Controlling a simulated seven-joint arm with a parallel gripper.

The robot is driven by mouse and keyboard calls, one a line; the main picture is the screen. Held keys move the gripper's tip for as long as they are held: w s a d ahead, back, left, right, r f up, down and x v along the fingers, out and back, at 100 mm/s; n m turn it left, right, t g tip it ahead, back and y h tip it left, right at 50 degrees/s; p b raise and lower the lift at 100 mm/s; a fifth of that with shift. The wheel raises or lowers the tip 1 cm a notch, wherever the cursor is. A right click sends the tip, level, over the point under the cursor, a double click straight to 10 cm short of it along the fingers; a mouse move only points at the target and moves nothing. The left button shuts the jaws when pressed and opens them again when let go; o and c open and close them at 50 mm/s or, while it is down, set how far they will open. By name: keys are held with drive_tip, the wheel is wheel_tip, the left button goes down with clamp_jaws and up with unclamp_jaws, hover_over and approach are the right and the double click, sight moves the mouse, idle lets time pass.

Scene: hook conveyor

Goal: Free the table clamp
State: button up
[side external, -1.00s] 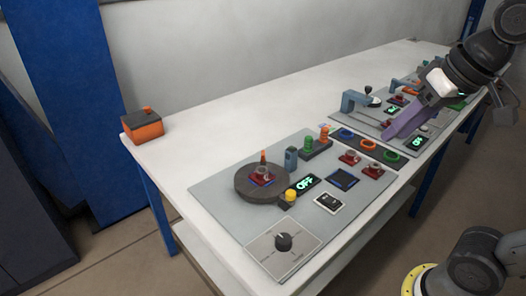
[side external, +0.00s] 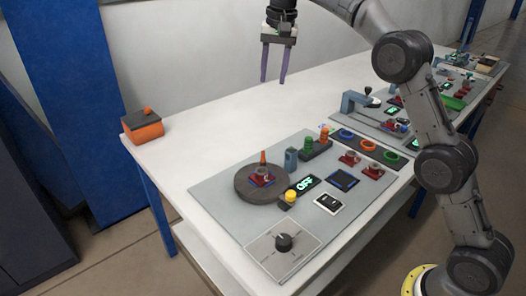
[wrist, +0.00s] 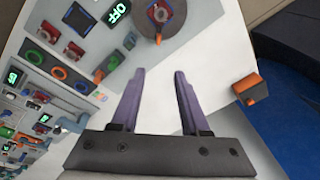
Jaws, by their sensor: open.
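My gripper (side external: 273,80) is open and empty, pointing down high above the table's back half. Its two purple fingers also show in the wrist view (wrist: 160,72), with bare white table between them. A blue-grey arm-shaped clamp (side external: 357,99) with a dark knob stands on the further panel, right of my gripper. A round dark turntable (side external: 243,190) lies on the near panel, with a red and blue fixture and an orange pin on it. Its edge also shows at the top of the wrist view (wrist: 150,30). I cannot tell which of these is the table clamp.
An orange box (side external: 145,130) with a dark lid stands at the table's left end. The white table (side external: 205,125) behind the panel is clear.

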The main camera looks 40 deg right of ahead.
drive_tip(key=w+f, duration=0.4)
drive_tip(key=f, duration=0.3)
drive_tip(key=g, duration=0.2)
approach(263, 153)
wheel_tip(263, 153, down, 9)
drive_tip(key=shift+s+f, duration=0.1)
clamp_jaws()
